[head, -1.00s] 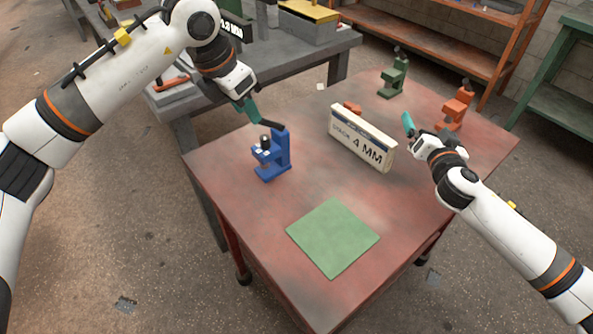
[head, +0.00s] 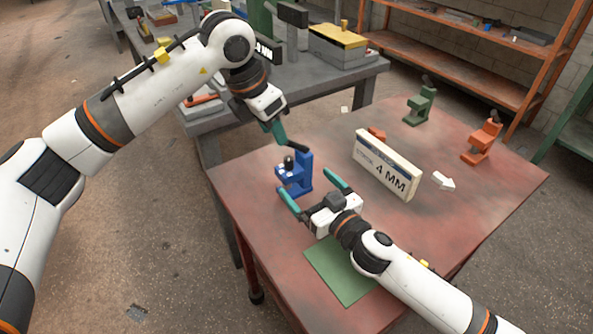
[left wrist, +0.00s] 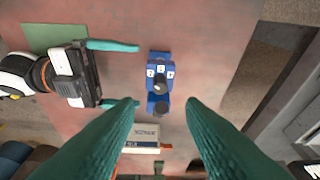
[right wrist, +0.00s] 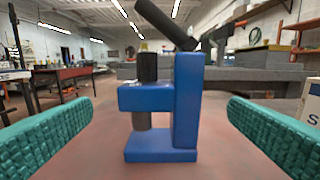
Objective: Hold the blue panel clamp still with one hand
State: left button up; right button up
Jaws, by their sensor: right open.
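The blue panel clamp (head: 303,172) stands upright on the red table. It also shows in the left wrist view (left wrist: 160,76) and large in the right wrist view (right wrist: 187,110). My right gripper (head: 306,183) is open, low on the clamp's near side. Its two teal fingers point at the clamp, one to each side, with gaps and no contact seen. My left gripper (head: 280,135) is above and behind the clamp; the left wrist view shows its fingers (left wrist: 162,106) apart and empty, with the clamp below them.
A white "4 MM" block (head: 386,165) stands right of the clamp. A green clamp (head: 420,105) and an orange clamp (head: 482,140) stand farther back. A green mat (head: 340,270) lies partly under my right arm. A white arrow (head: 443,181) lies right of the block.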

aim_at(288, 163)
jog(key=x, duration=0.9)
jog(key=shift+w+a, duration=0.15)
jog(key=shift+w, duration=0.1)
jog(key=c, duration=1.3)
dwell(0.5)
